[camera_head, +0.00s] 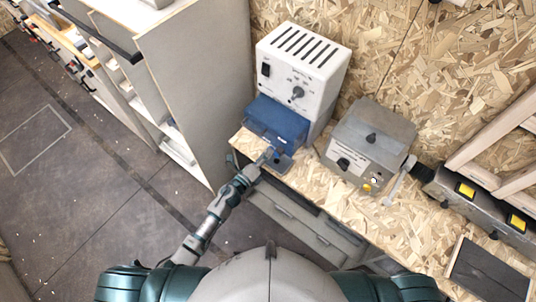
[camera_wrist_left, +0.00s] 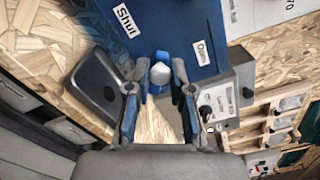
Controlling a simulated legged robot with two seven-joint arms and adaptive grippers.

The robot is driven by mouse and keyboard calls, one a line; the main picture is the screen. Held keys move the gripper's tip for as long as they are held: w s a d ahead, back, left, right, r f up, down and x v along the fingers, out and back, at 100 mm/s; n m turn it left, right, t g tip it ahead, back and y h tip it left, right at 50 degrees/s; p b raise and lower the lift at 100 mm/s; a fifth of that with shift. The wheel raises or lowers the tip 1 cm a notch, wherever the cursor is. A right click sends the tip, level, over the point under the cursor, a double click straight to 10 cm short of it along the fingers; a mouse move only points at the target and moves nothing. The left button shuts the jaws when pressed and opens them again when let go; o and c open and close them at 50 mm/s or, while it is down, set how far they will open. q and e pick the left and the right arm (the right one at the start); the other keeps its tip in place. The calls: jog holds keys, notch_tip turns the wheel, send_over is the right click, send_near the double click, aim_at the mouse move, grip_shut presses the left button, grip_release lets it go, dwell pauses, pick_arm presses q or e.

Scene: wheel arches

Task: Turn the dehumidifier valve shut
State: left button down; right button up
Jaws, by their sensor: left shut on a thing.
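The dehumidifier (camera_head: 303,68) is a white upright box with a slotted top. Its blue lower part (camera_head: 277,122) juts out at the front. In the left wrist view the blue part (camera_wrist_left: 165,25) carries a "Shut" label (camera_wrist_left: 125,20) on the left and an "Open" label (camera_wrist_left: 203,52) on the right. Below and between the labels is a pale rounded valve knob (camera_wrist_left: 160,73). My left gripper (camera_wrist_left: 161,80) is shut on the knob, one finger on each side. In the head view my left gripper (camera_head: 266,156) is at the blue part's front edge, hiding the knob. My right gripper is out of view.
A grey control box (camera_head: 368,140) with a side lever stands on the wooden bench (camera_head: 300,178), right of the dehumidifier. A dark shallow tray (camera_wrist_left: 100,88) lies beside the knob in the left wrist view. A tall grey cabinet (camera_head: 200,80) stands to the left.

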pick_arm(q)
jog(key=n, duration=0.3)
jog(key=shift+w+a+f+n, duration=0.25)
jog(key=shift+a+f+n, duration=0.05)
jog(key=shift+f+n, duration=0.1)
jog(key=shift+a+f+n+p, duration=0.1)
jog(key=shift+f+n+p, duration=0.15)
jog(key=shift+n, duration=0.6)
jog(key=shift+f+n+p, duration=0.1)
jog(key=shift+f+n, duration=0.2)
jog(key=shift+n, duration=0.55)
jog(key=shift+f, duration=0.1)
jog(key=c, duration=1)
grip_release()
jog(key=shift+a, duration=0.1)
jog(key=v, duration=1.2)
